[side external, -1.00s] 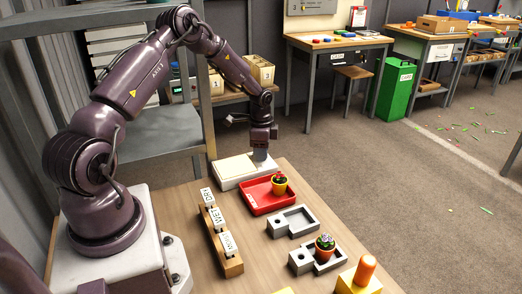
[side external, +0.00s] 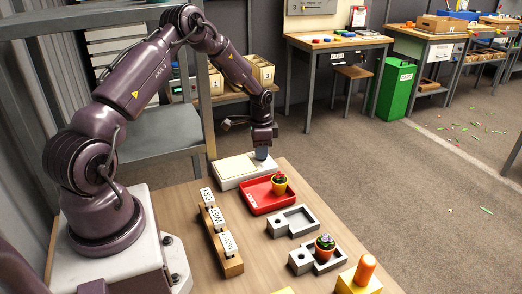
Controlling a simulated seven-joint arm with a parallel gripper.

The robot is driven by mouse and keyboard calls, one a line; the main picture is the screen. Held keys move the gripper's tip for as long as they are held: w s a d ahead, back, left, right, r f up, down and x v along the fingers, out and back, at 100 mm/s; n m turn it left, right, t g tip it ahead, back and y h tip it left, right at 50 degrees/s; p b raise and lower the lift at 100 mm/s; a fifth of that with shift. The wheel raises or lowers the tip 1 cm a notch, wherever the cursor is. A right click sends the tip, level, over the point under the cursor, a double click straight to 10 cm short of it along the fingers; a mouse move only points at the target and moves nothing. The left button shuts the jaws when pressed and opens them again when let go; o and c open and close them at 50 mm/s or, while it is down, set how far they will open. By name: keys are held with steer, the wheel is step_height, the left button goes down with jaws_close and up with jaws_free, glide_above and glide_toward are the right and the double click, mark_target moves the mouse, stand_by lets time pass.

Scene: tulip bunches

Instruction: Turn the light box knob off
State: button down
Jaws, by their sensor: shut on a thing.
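The light box (side external: 236,172) is a low white box at the far end of the wooden table, behind the red tray. My gripper (side external: 261,154) points down at the box's right end. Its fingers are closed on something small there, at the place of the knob. The knob itself is hidden by the fingers, so I cannot see which way it is turned.
A red tray (side external: 258,203) with a potted plant (side external: 279,184) stands just in front of the box. Two grey holders (side external: 284,223) are nearer, one with a second potted plant (side external: 325,245). A wooden rack (side external: 231,262) with labelled tags lies left. An orange-topped yellow block (side external: 361,276) is at the front right.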

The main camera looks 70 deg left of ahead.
steer(key=n, duration=0.4)
steer(key=shift+r+n, duration=0.1)
steer(key=shift+n, duration=0.2)
steer(key=shift+d+n, duration=0.15)
steer(key=shift+n, duration=2.25)
steer(key=c, duration=1.2)
jaws_free()
steer(key=shift+o, duration=0.2)
step_height(320, 180, up, 13)
